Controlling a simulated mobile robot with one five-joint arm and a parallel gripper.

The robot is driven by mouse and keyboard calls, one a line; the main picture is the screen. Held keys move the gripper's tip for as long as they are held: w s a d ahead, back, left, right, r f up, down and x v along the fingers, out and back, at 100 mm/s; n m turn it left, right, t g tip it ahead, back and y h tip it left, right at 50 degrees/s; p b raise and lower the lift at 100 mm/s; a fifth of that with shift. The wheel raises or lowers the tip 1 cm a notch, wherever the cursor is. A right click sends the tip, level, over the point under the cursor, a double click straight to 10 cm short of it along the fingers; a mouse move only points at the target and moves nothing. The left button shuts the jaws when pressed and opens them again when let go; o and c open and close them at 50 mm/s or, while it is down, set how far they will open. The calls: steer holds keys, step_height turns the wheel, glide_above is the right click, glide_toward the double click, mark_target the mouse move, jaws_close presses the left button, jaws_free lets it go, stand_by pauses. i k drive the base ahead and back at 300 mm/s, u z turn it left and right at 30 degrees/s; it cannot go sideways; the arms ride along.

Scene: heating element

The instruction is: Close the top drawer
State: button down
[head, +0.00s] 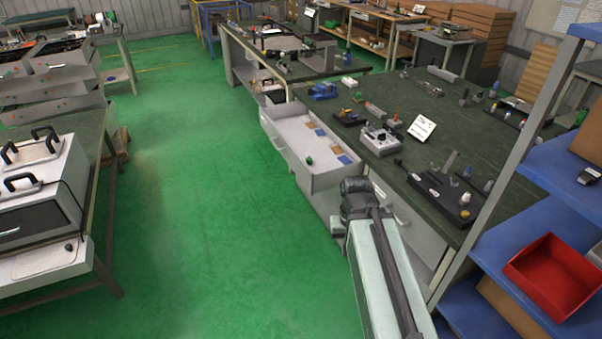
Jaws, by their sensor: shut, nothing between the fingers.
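The top drawer (283,149) is a light grey box under the dark green workbench (446,132) at centre right. It is pulled well out to the left, over the aisle. Inside it lie a small green object (309,161) and several flat blue and brown pieces. My arm reaches up from the bottom of the head view, and its dark joint is near the drawer's near end. I cannot tell whether it touches the drawer. My gripper's fingers do not show; they seem hidden beyond or below that joint.
The benchtop holds several tools and devices, among them a grey control box (381,138) and a white sign (422,128). A blue shelf rack (535,195) with a red bin (552,277) stands close on the right. The green floor (205,200) left of the drawer is clear.

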mark_target(293, 130)
steer(key=u, duration=0.5)
steer(key=i, duration=1.05)
steer(key=u, duration=1)
steer(key=k, duration=0.8)
steer(key=u, duration=0.1)
steer(key=i, duration=0.9)
steer(key=z, duration=0.15)
